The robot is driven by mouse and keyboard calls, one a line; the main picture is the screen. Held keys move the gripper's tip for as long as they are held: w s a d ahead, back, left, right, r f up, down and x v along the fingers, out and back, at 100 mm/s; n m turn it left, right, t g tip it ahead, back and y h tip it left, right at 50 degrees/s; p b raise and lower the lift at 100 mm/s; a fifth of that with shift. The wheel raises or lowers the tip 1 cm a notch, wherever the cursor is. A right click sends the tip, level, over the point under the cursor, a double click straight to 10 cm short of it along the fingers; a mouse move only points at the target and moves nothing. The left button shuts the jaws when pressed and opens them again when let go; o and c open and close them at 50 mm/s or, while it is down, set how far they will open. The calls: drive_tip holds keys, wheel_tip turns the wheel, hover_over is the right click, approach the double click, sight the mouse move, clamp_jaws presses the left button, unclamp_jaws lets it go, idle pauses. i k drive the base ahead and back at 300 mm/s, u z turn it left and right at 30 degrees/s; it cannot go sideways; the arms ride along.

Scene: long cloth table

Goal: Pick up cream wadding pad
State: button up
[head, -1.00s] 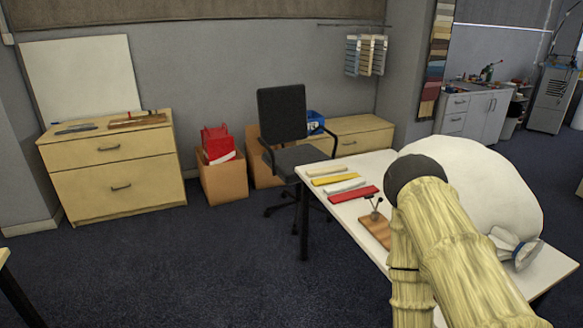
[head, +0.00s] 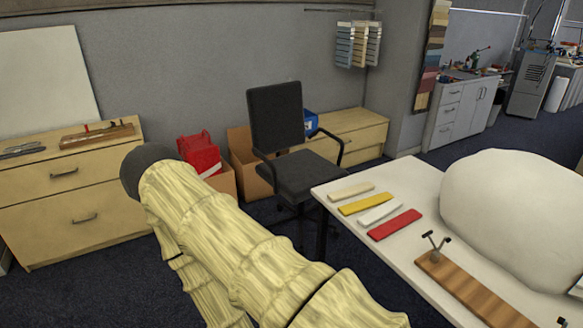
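A cream pad (head: 351,190), a flat narrow strip, lies on the white table at the far end of a row of coloured strips. Nothing covers it. My arm, in a pale yellow sleeve, crosses the lower left of the head view and ends in a dark rounded joint, well to the left of the pad. No gripper fingers show, so I cannot see my gripper or whether it holds anything.
A yellow strip (head: 365,204), a white strip (head: 379,214) and a red strip (head: 395,224) lie beside the cream one. A wooden board (head: 470,290) with a small metal fitting and a large white bulky mass (head: 520,215) occupy the table's right. An office chair (head: 277,120) stands behind the table's left corner.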

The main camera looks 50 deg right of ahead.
sight(344, 194)
drive_tip(key=z, duration=0.15)
drive_tip(key=i, duration=1.45)
drive_tip(key=z, duration=1.5)
drive_tip(key=i, duration=0.75)
drive_tip(key=z, duration=0.8)
